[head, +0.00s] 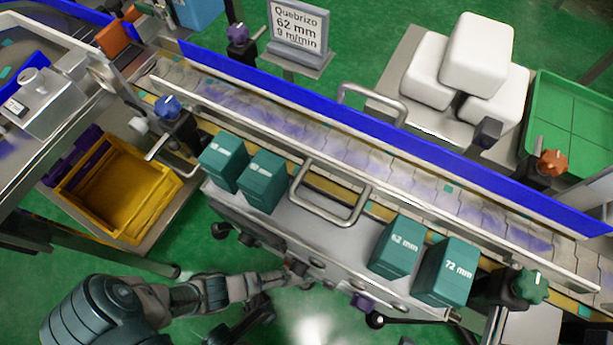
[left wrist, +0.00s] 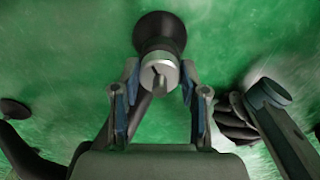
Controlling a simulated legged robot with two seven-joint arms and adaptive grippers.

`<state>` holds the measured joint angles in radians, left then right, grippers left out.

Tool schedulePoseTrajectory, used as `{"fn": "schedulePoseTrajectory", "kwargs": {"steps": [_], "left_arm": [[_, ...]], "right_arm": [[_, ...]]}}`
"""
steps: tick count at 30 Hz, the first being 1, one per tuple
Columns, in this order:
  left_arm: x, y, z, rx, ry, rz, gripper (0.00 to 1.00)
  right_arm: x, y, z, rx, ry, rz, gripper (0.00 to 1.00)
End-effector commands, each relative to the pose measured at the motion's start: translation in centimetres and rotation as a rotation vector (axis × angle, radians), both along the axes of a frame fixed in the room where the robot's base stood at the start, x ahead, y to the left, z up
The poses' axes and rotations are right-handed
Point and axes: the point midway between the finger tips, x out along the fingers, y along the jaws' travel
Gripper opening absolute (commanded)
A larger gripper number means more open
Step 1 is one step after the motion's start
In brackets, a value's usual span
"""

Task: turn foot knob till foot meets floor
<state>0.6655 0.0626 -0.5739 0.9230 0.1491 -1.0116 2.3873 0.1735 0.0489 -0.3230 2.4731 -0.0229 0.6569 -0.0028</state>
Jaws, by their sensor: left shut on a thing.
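The foot knob (left wrist: 160,75) shows in the left wrist view as a short silver cylinder with a dark slot in its face. The black round foot (left wrist: 160,30) is just beyond it, against the green floor (left wrist: 80,40). I cannot tell whether the foot touches the floor. My left gripper (left wrist: 160,82) has one finger on each side of the knob and is shut on it. In the head view my left arm reaches in from the lower left, and its gripper (head: 293,268) is low by the conveyor's front side. The knob is not clear there. I do not see my right gripper.
The conveyor (head: 340,150) runs diagonally above, with a steel handle (head: 330,205) on its near side. Teal blocks (head: 398,247) stand on its front ledge. A yellow crate (head: 85,205) is left. Black levers (head: 400,319) stick out below the ledge.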

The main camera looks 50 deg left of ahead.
Motion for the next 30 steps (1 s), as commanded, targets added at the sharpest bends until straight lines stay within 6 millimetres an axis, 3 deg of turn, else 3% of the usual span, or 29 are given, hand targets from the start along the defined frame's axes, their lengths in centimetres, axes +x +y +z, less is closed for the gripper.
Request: {"fn": "schedulePoseTrajectory", "kwargs": {"steps": [17,18,21,30], "left_arm": [[-0.09,-0.07,0.00,-0.001,0.002,0.000,0.09],[-0.09,-0.07,0.00,-0.001,0.002,0.000,0.46],[-0.08,-0.08,0.01,-0.001,0.002,0.000,0.68],[-0.02,-0.10,0.08,-0.001,0.001,0.000,0.68]], "right_arm": [[-0.02,0.15,-0.13,-0.013,0.001,0.006,0.40],[-0.03,0.16,-0.13,-0.013,0.001,0.006,0.40],[-0.03,0.16,-0.13,-0.013,0.001,0.006,0.40],[-0.09,0.11,0.07,0.001,-0.002,0.003,0.40]]}}
